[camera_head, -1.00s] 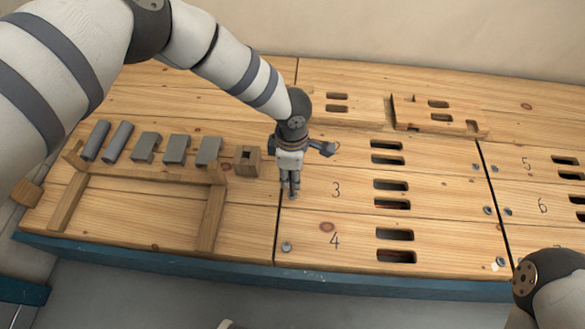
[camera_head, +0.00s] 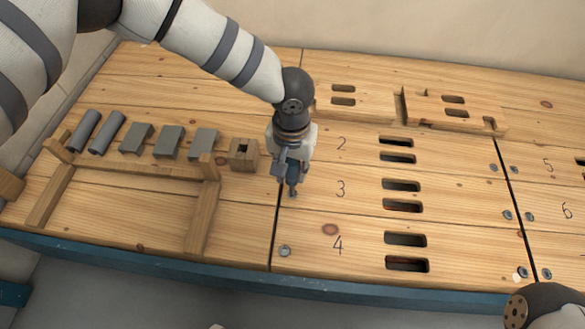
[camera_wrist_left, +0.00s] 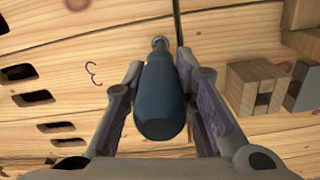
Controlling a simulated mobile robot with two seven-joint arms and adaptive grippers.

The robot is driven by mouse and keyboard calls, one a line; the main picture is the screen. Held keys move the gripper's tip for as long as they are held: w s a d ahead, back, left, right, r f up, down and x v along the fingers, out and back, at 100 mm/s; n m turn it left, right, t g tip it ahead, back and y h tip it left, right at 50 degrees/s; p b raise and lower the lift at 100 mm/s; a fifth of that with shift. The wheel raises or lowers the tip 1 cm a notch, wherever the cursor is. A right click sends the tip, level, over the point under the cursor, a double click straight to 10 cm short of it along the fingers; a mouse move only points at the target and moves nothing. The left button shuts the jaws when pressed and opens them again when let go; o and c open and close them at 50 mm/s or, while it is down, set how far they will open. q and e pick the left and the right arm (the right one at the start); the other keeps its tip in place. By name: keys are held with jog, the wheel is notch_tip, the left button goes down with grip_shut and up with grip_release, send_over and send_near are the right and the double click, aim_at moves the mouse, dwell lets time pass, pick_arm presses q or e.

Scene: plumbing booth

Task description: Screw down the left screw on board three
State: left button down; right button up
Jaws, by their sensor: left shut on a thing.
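My left gripper (camera_head: 290,172) is shut on a blue-handled screwdriver (camera_wrist_left: 160,100) and points down at the left end of board three (camera_head: 352,188). In the left wrist view the handle lies between both fingers (camera_wrist_left: 160,88). The metal tip end (camera_wrist_left: 160,42) is at the board by the dark seam on its left edge. The left screw of board three is mostly hidden under the tool, so I cannot tell how deep it sits. The right screw of board three (camera_head: 507,215) shows at the board's other end. My right gripper is out of view.
Left of the seam stand a wooden block with a square hole (camera_head: 243,155), a wooden frame (camera_head: 112,168) and several grey pieces (camera_head: 167,141). Board four has a screw (camera_head: 285,251) at its left. Slotted wooden blocks (camera_head: 452,110) lie at the back.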

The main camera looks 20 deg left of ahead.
pick_arm(q)
notch_tip(320, 180, up, 8)
jog(key=p, duration=0.4)
jog(key=shift+r, duration=0.2)
jog(key=shift+f, duration=0.1)
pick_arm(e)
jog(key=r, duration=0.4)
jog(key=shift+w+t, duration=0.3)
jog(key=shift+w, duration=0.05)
